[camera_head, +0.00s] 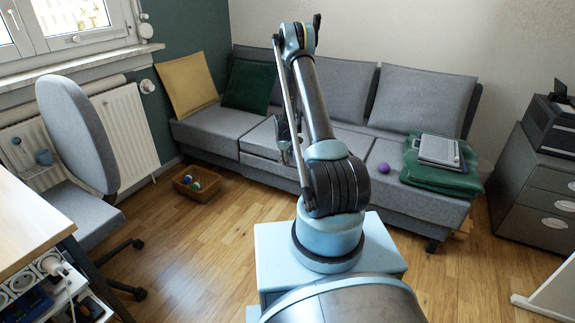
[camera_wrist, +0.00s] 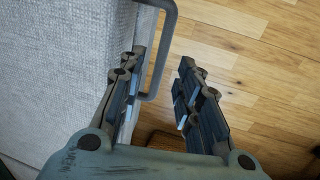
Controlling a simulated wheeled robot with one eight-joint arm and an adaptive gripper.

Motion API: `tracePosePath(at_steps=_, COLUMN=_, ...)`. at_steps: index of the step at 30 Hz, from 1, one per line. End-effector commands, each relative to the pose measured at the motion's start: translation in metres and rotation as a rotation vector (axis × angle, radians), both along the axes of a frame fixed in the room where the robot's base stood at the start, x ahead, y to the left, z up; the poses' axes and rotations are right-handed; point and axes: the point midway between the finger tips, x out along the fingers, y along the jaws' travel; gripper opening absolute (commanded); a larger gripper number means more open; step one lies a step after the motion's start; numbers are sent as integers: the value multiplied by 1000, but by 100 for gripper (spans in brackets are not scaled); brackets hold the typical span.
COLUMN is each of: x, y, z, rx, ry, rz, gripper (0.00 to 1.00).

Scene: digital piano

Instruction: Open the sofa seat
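The grey sofa (camera_head: 205,127) stands along the back wall with several seat sections. Its middle seat (camera_head: 260,138) looks flat and level with its neighbours. In the wrist view the grey fabric of the seat (camera_wrist: 60,60) fills the left side, and a grey metal loop handle (camera_wrist: 168,42) sticks out from its edge. My gripper (camera_wrist: 160,62) is open, with one finger on each side of the handle's outer bar. I cannot tell whether a finger touches it. In the head view my gripper (camera_head: 287,140) is at the sofa's front, partly hidden by my arm.
A purple ball (camera_head: 383,168), a green folded blanket (camera_head: 415,179) and a grey device (camera_head: 439,151) lie on the right seat. Yellow (camera_head: 187,85) and green (camera_head: 249,87) cushions lean at left. A basket (camera_head: 198,182) is on the floor. An office chair (camera_head: 75,130) stands left.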

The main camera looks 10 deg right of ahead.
Motion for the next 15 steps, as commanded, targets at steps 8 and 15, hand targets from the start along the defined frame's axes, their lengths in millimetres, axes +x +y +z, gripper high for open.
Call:
tracePosePath(at_steps=8, x=4, y=-3, z=-25, rx=0, ry=0, rz=0, gripper=31)
tracePosePath(at_steps=15, x=4, y=-4, z=-30, rx=0, ry=0, rz=0, gripper=31)
